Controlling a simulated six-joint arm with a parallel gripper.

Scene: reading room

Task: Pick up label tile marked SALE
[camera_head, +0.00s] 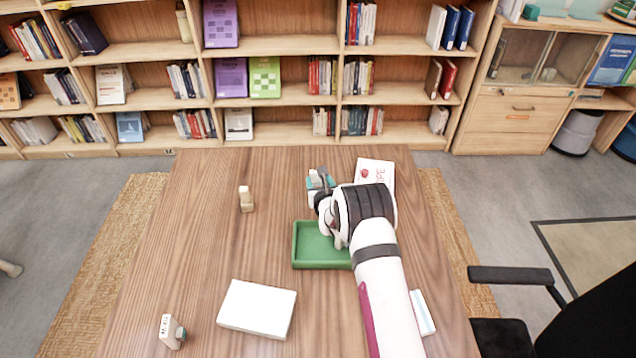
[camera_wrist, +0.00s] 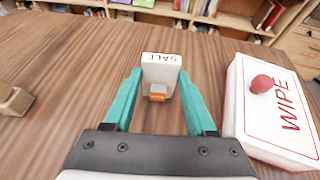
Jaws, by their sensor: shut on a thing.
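The white label tile marked SALE (camera_wrist: 161,68) stands upright between the teal fingertips of my gripper (camera_wrist: 158,90) in the wrist view, its lettering upside down there. A small grey and orange part shows on its near side between the fingers. My gripper (camera_head: 319,181) is shut on the tile, beyond the green tray in the head view. There the arm and fingers hide most of the tile. I cannot tell whether it touches the table.
A green tray (camera_head: 307,264) lies partly under my arm. A wooden block (camera_head: 246,199), a white box (camera_head: 258,308) and another lettered tile (camera_head: 168,331) stand leftward. The table's left side is mostly clear.

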